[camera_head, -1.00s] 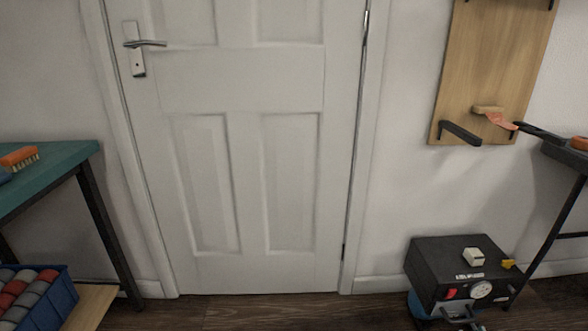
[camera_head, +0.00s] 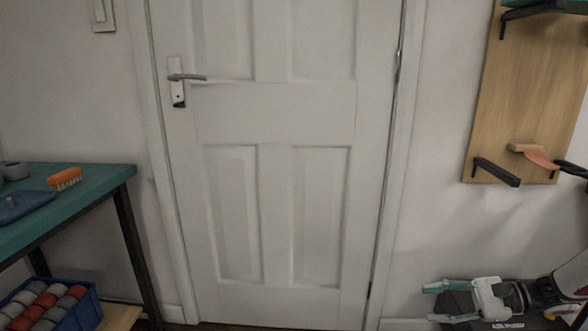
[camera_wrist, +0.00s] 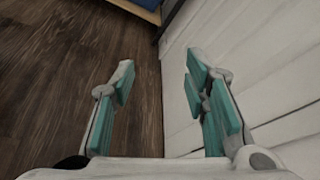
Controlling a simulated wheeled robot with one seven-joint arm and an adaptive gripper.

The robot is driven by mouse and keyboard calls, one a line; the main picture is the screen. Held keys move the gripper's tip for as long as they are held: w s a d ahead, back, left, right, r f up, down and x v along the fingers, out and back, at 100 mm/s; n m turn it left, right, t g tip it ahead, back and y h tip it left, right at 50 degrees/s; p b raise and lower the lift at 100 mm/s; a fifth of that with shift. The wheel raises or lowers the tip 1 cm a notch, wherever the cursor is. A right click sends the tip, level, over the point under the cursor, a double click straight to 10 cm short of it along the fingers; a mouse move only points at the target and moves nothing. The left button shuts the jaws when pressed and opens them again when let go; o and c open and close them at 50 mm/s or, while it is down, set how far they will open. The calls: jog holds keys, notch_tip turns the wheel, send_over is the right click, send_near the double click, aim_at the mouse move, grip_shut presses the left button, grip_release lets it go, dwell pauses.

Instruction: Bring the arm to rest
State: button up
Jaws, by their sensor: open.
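My gripper (camera_head: 440,302) shows at the lower right in the head view, pointing left, with two teal-padded fingers spread apart. In the wrist view my gripper (camera_wrist: 160,88) is open, and nothing lies between its fingers. My arm reaches in from the right edge in the head view. Behind the fingers, the wrist view shows dark wood floor (camera_wrist: 60,80) on the left and pale panelling (camera_wrist: 250,50) on the right.
A closed white door (camera_head: 270,120) fills the middle. A teal-topped bench (camera_head: 95,185) with an orange brush (camera_head: 65,179) stands left, a blue bin (camera_head: 88,309) of rolls below. A wooden wall board (camera_head: 515,85) hangs right. A dark box (camera_head: 455,302) is partly hidden behind my gripper.

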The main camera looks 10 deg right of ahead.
jog(key=s+a+r+n+g+h, duration=0.3)
jog(key=s+a+r+n+g, duration=0.15)
jog(key=a+r, duration=0.4)
jog(key=s+a+r+n+g+h, duration=0.3)
jog(key=s+a+r+n+g, duration=0.15)
jog(key=a+r, duration=0.35)
jog(key=s+a+r+n+t+h, duration=0.2)
jog(key=s+n+h, duration=0.2)
jog(key=s, duration=0.6)
jog(key=s+a+r+n+t+h, duration=0.1)
jog(key=s+a+n+h, duration=0.25)
jog(key=s, duration=0.65)
notch_tip(320, 180, up, 40)
jog(key=t+p, duration=0.4)
jog(key=p, duration=3.4)
jog(key=shift+w+d+p, duration=0.2)
jog(key=shift+d+p, duration=0.2)
jog(key=shift+f, duration=0.1)
